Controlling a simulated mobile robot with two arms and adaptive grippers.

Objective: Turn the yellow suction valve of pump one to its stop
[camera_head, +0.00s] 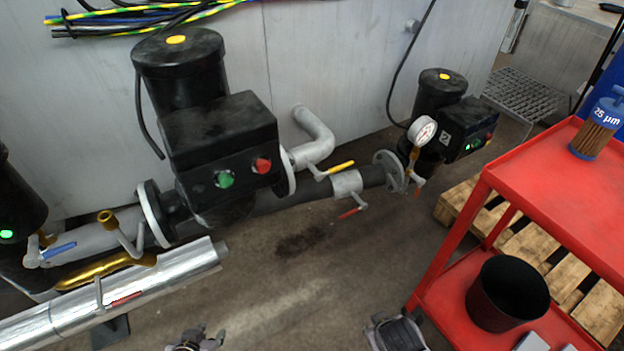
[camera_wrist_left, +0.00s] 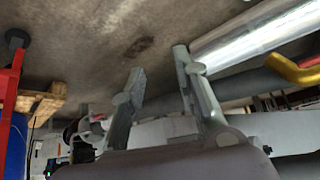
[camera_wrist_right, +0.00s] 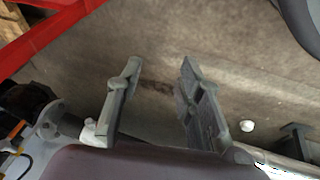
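A yellow valve lever (camera_head: 340,167) sits at the grey pipe elbow, right of the big black pump (camera_head: 195,110) with green and red buttons. No label tells me which pump is pump one. My left gripper (camera_head: 203,337) is at the bottom edge of the head view, far below the lever and apart from it. Its fingers are spread and empty in the left wrist view (camera_wrist_left: 159,60). My right gripper shows in the right wrist view (camera_wrist_right: 160,62), open and empty above the floor. The yellow lever is not clearly visible in either wrist view.
Red levers (camera_head: 351,212) and a blue lever (camera_head: 58,250) sit on neighbouring pipes. A silver insulated pipe (camera_head: 180,262) and a brass-coloured pipe (camera_head: 105,268) run at left. A second pump with a gauge (camera_head: 422,130) stands behind. A red cart (camera_head: 540,180) blocks the right. Middle floor is clear.

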